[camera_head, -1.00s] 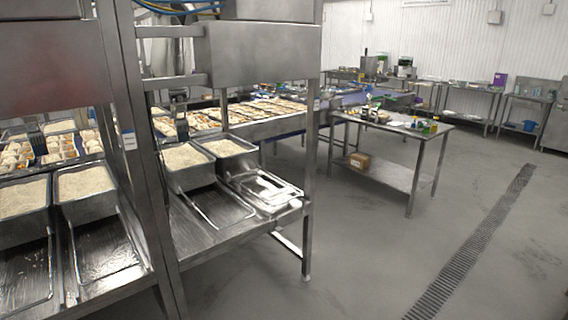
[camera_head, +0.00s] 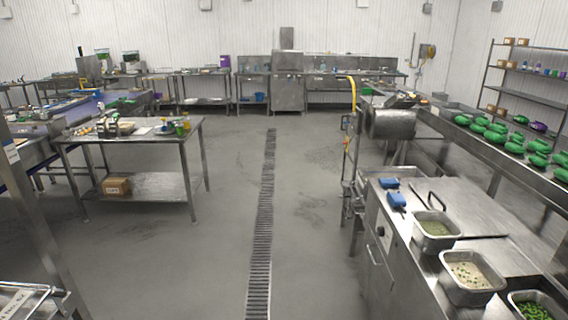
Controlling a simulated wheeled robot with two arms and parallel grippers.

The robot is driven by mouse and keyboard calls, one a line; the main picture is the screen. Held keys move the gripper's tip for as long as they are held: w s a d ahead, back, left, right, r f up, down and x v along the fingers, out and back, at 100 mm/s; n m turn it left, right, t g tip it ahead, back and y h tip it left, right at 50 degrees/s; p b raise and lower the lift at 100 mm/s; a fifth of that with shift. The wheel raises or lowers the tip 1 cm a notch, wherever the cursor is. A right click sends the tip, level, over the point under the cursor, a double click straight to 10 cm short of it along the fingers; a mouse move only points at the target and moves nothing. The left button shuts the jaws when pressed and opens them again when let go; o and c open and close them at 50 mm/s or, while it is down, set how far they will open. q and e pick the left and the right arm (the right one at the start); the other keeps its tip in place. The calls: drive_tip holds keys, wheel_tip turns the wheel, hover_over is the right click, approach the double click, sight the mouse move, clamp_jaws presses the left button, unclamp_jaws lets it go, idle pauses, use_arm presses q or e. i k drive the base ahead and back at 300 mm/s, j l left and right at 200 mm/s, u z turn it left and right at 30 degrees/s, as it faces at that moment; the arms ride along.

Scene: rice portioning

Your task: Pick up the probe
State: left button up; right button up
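I cannot make out a probe for certain in the head view. Neither of my grippers is in view.
Steel pans of food (camera_head: 470,276) stand on the right counter. A conveyor with green items (camera_head: 497,134) runs behind it. A cardboard box (camera_head: 116,186) sits on the left table's lower shelf. A floor drain (camera_head: 262,220) runs down the clear middle aisle.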

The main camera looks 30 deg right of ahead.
sight(396, 200)
drive_tip(key=i+l+z, duration=0.15)
drive_tip(key=i+z, duration=0.6)
drive_tip(key=i, duration=0.2)
drive_tip(key=i+j+z, duration=0.15)
drive_tip(key=i+z, duration=0.25)
drive_tip(key=i+j+z, duration=0.8)
drive_tip(key=i+l, duration=0.1)
